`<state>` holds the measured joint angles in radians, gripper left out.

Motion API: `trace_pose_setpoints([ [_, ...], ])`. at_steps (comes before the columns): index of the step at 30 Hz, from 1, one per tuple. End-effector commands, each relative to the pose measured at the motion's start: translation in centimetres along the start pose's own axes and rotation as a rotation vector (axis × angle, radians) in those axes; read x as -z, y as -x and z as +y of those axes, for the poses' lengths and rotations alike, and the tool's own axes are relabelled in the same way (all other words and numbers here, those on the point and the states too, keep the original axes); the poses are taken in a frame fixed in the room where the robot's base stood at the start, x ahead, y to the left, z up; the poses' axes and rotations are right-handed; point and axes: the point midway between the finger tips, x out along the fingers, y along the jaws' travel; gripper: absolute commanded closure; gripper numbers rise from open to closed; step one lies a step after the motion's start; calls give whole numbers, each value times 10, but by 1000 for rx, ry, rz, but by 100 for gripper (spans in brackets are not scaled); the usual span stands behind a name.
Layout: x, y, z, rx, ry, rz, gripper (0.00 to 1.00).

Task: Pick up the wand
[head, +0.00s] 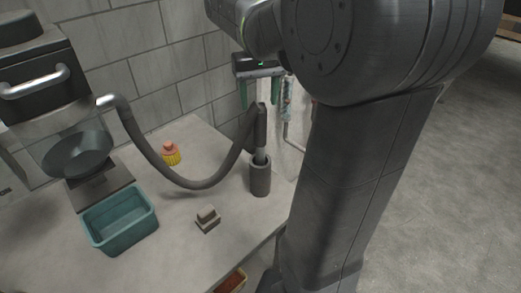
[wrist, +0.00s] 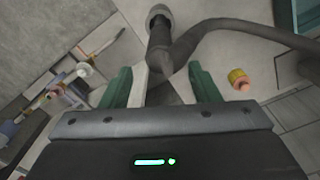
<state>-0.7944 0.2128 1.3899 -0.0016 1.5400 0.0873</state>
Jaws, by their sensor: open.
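The wand (head: 261,132) is a dark grey handle standing nearly upright in a grey cylindrical holder (head: 260,180) on the counter. A thick dark hose (head: 190,183) loops from the wand to the machine at the left. My gripper (head: 260,100) is open, its green fingers pointing down at the wand's top end. In the wrist view, the wand (wrist: 159,52) lies centred between my spread fingertips (wrist: 160,68), with the holder (wrist: 158,14) beyond. The fingers do not grip it. I cannot tell whether its top end reaches between them.
A machine with a dark bowl (head: 78,155) is at the left. A tiled wall (head: 150,55) rises behind. Several items hang near my gripper's right.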

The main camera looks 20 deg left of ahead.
Motion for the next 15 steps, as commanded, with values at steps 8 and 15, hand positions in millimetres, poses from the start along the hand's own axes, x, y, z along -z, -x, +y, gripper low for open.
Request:
trace_pose_setpoints([
  [8, -3, -22, 0, 0, 0, -2, 44],
  [15, -9, -57, 0, 0, 1, -2, 44],
])
